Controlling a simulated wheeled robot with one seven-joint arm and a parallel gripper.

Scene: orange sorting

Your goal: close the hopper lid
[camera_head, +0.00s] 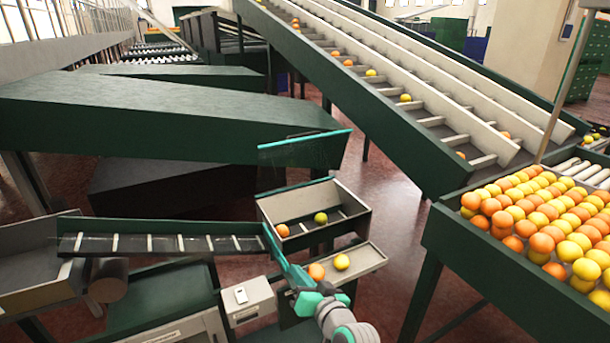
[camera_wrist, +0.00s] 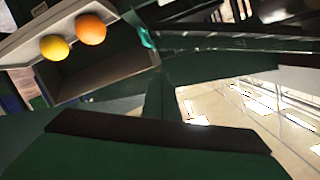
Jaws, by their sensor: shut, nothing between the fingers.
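The hopper (camera_head: 352,194) is an open-topped, light-walled box in the middle of the head view. An orange (camera_head: 283,230) and a yellow-green fruit (camera_head: 321,218) lie in it. The lid (camera_head: 304,150) looks like a see-through panel with a teal top edge, standing raised above the hopper's back side, so the hopper is open. My gripper (camera_head: 267,230) is shut and empty at the hopper's front left corner, below and in front of the lid. I cannot tell whether it touches the hopper wall. The lid is not clearly identifiable in the wrist view.
A narrow conveyor (camera_head: 160,244) runs left of the hopper. A large inclined conveyor (camera_head: 350,95) rises behind. A full fruit bin (camera_head: 470,240) stands right.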

